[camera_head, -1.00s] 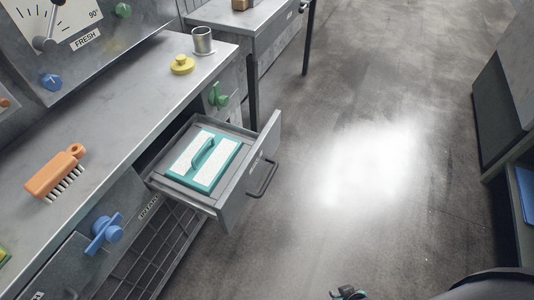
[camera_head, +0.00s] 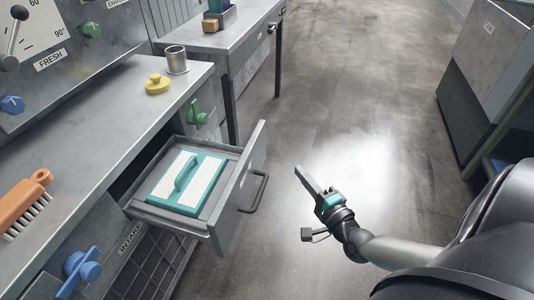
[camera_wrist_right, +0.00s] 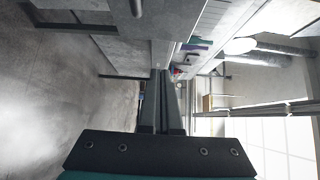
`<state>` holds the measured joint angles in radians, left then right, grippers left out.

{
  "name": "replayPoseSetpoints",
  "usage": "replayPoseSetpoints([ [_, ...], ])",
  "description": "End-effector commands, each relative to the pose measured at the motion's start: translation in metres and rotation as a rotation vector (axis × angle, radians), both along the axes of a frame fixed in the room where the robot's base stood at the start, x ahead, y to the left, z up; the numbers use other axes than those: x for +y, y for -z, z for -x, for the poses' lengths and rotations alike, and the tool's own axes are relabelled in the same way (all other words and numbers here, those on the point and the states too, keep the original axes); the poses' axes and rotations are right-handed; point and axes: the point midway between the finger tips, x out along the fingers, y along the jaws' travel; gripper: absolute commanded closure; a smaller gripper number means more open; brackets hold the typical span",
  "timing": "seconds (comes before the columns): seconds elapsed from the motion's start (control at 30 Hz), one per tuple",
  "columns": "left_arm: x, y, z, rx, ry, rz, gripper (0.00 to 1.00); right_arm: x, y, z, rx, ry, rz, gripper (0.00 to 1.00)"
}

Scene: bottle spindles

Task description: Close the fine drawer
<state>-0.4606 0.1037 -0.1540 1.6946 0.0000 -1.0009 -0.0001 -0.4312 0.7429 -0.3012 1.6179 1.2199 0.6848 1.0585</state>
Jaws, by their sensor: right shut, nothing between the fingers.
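The drawer (camera_head: 232,196) is pulled out from the grey counter in the head view, with a dark bar handle (camera_head: 256,192) on its front. A teal and white block with a teal grip (camera_head: 187,181) lies inside it. My right gripper (camera_head: 307,180) is shut and empty, in the air to the right of the drawer front and apart from it. Its fingers (camera_wrist_right: 160,103) lie together in the right wrist view. My left gripper is not in view.
The counter top (camera_head: 112,125) holds an orange brush (camera_head: 22,204), a yellow knob-like piece (camera_head: 158,84) and a metal cup (camera_head: 177,60). A blue handle (camera_head: 78,272) sticks out below. The floor (camera_head: 335,120) right of the drawer is clear.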

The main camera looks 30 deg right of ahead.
Motion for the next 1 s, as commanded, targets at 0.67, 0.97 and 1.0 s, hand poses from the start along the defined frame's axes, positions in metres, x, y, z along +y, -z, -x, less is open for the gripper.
replayPoseSetpoints([
  [0.67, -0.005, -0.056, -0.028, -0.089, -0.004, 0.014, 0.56, 0.009, 0.000, -0.104, -0.001, 0.000, 0.001, 1.00],
  [0.97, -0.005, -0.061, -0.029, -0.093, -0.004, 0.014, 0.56, 0.019, 0.000, -0.116, 0.001, -0.001, 0.005, 1.00],
  [1.0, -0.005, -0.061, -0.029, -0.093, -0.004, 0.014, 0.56, 0.020, 0.000, -0.116, 0.001, -0.001, 0.005, 1.00],
])
